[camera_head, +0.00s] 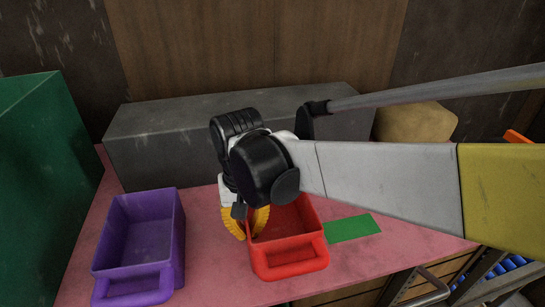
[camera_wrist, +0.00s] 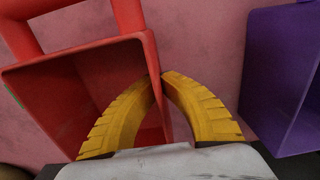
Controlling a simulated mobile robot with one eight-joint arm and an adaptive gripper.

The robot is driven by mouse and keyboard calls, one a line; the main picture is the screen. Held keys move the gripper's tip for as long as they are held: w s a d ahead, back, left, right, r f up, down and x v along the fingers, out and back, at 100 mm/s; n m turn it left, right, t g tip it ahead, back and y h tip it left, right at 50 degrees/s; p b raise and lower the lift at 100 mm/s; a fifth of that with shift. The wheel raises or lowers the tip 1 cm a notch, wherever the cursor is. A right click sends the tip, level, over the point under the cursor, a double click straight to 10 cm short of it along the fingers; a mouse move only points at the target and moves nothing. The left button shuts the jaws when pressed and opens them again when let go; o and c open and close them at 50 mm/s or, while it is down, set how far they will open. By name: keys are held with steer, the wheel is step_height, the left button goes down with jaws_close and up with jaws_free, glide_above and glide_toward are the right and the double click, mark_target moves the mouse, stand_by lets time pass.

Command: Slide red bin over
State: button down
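The red bin (camera_head: 289,257) stands upright on the pink tabletop, its handle toward the front edge. It is empty as far as I can see; my arm hides its back part. My gripper (camera_head: 246,234) is at the bin's left wall. In the wrist view, the yellow fingers of my gripper (camera_wrist: 161,80) straddle a wall of the red bin (camera_wrist: 100,47), one inside and one outside. The tips meet at the wall with no clear gap. A flat green patch (camera_head: 352,228) lies just right of the bin.
A purple bin (camera_head: 139,274) stands to the left, also in the wrist view (camera_wrist: 278,75). A long grey box (camera_head: 150,150) runs along the back, with a tan lump (camera_head: 415,122) to its right. A green panel (camera_head: 40,170) stands at far left.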

steer(key=shift+s+a, duration=0.3)
steer(key=shift+a, duration=0.55)
steer(key=shift+s+a, duration=0.3)
steer(key=shift+a, duration=0.6)
steer(key=shift+s+a, duration=0.3)
steer(key=shift+a, duration=0.55)
steer(key=c, duration=1.5)
jaws_free()
steer(key=shift+c, duration=0.2)
